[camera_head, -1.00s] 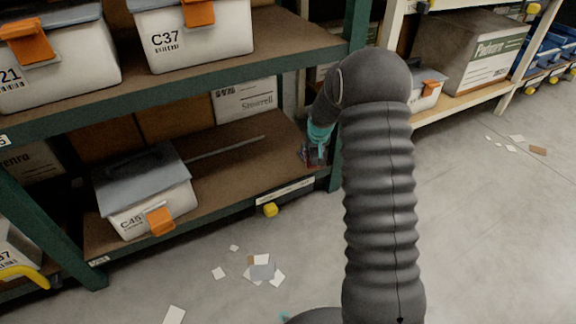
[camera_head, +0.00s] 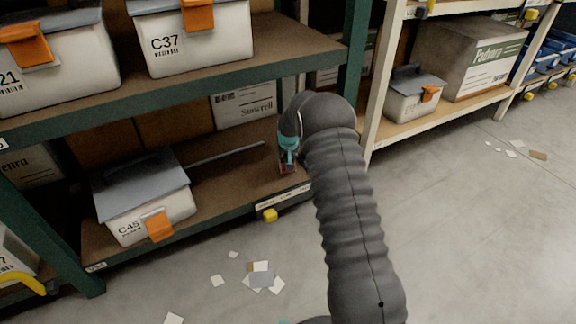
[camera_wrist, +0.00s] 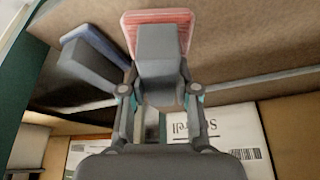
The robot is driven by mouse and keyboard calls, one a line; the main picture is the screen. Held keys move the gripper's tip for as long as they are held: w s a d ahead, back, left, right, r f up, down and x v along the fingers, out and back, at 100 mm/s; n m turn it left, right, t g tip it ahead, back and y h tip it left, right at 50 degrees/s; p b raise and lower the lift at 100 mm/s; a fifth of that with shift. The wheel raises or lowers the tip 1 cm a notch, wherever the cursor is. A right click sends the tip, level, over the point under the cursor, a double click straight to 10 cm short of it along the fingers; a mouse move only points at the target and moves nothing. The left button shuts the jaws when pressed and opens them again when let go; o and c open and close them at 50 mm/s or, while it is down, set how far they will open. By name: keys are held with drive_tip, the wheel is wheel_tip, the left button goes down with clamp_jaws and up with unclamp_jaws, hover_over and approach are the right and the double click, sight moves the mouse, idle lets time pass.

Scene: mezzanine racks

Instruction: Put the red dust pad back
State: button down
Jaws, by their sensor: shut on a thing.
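The red dust pad (camera_head: 286,170) shows at my gripper's tips (camera_head: 289,161), low over the right end of the brown lower shelf board (camera_head: 225,185). In the wrist view the pad (camera_wrist: 157,16) is a pale red slab with a ribbed face, partly hidden behind one finger. My gripper (camera_wrist: 123,58) is shut on it. A blue flat thing (camera_wrist: 82,34) lies behind the other finger in that view. I cannot tell whether the pad touches the board.
A lidded bin C45 (camera_head: 150,210) stands on the lower shelf, with a thin rod (camera_head: 225,155) behind it. A white-labelled box (camera_head: 243,107) is at the back. A green post (camera_head: 350,85) rises to the right. Paper scraps (camera_head: 262,277) lie on the floor.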

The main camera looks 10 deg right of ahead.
drive_tip(key=shift+f, duration=1.85)
drive_tip(key=shift+b, duration=0.3)
drive_tip(key=shift+f, duration=0.2)
drive_tip(key=c, duration=0.9)
unclamp_jaws()
drive_tip(key=shift+o, duration=0.2)
drive_tip(key=shift+r, duration=0.1)
